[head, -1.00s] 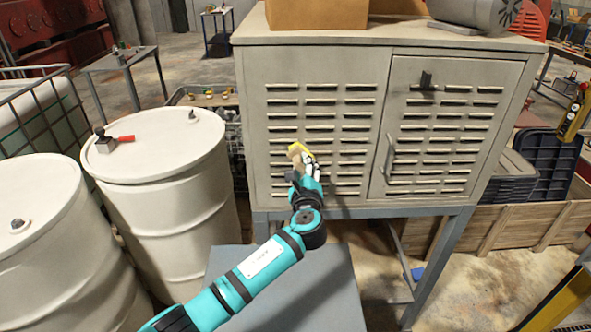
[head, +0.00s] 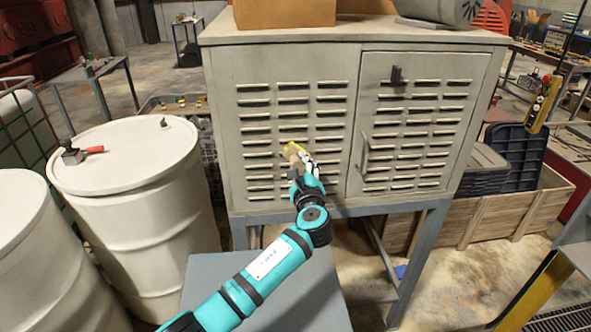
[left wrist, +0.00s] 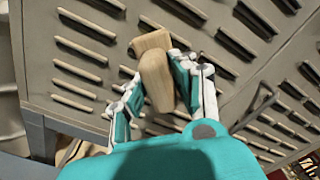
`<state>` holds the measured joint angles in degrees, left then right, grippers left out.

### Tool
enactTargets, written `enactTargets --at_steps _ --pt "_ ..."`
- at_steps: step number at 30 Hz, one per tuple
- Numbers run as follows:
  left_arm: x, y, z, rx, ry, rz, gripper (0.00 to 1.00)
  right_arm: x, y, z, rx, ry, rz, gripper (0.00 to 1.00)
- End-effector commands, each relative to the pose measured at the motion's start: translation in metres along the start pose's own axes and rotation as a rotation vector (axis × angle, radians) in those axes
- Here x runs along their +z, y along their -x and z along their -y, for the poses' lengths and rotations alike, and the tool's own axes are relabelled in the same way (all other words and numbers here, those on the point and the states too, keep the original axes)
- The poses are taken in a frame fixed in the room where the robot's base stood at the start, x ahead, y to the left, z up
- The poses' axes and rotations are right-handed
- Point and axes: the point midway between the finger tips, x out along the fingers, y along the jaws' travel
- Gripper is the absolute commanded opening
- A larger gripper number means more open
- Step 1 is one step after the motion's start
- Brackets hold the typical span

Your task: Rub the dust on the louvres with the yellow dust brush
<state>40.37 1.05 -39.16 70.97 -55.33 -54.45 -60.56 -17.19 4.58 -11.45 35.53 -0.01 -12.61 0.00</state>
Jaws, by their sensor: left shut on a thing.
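The louvres (head: 293,113) are rows of pale slats on the front of a grey cabinet, tinged tan in places; dust cannot be told clearly from the paint. My left gripper (head: 300,163) is shut on the dust brush (head: 292,147), in front of the left panel's middle column, a little below mid-height. The brush shows yellow at its top in the head view. In the left wrist view its wooden handle (left wrist: 156,75) sits between the fingers; the bristles are hidden. I cannot tell whether the brush touches the slats. My right gripper is not in view.
The cabinet's right door (head: 408,125) has more louvres and a protruding handle (head: 364,152). A box (head: 285,12) stands on top. White drums (head: 125,165) stand at left. A wooden crate (head: 490,215) and a hanging yellow control pendant (head: 541,105) are at right.

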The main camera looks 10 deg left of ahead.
Motion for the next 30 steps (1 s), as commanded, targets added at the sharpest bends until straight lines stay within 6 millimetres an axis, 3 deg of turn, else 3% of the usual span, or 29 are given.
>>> enactTargets --at_steps 6,30 --pt "-0.016 -0.002 0.013 -0.003 0.001 0.0 0.0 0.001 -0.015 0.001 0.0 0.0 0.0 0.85" --pt "-0.047 0.0 0.045 -0.002 0.0 0.0 0.0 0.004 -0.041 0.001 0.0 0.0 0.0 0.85"
